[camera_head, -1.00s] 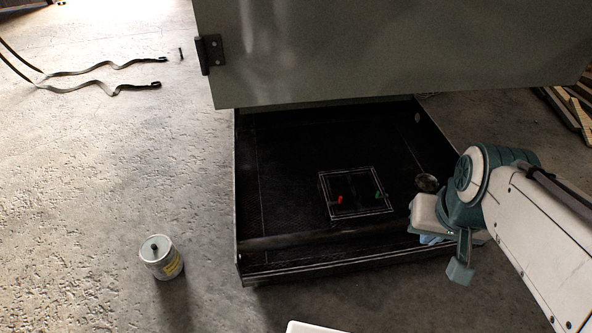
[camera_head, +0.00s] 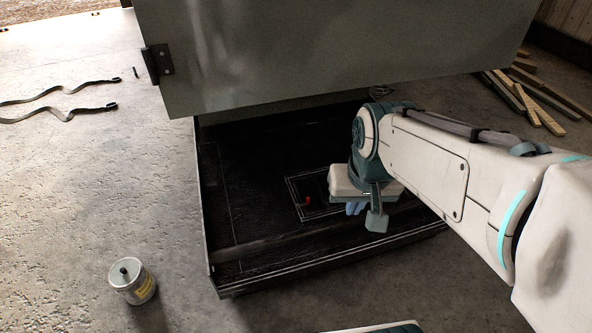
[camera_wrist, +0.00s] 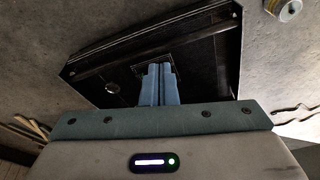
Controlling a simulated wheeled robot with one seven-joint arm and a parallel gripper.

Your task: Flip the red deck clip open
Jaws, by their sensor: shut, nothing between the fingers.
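The red deck clip (camera_head: 308,201) shows as a small red piece on the square outlined plate (camera_head: 296,190) in the floor of the black tray. My gripper (camera_head: 355,208) is just right of the red clip in the head view, above the plate and apart from the clip. In the wrist view its two blue fingers (camera_wrist: 160,70) are together and empty, pointing at the plate. A little green (camera_wrist: 142,73) shows beside the fingers there. The red clip is not visible in the wrist view, and my gripper covers the plate's right part in the head view.
A grey-green panel (camera_head: 330,50) with a hinge overhangs the back of the black tray (camera_head: 215,215). A metal can (camera_head: 132,282) stands on the concrete at left. Straps (camera_head: 60,109) lie far left and timber (camera_head: 530,95) far right.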

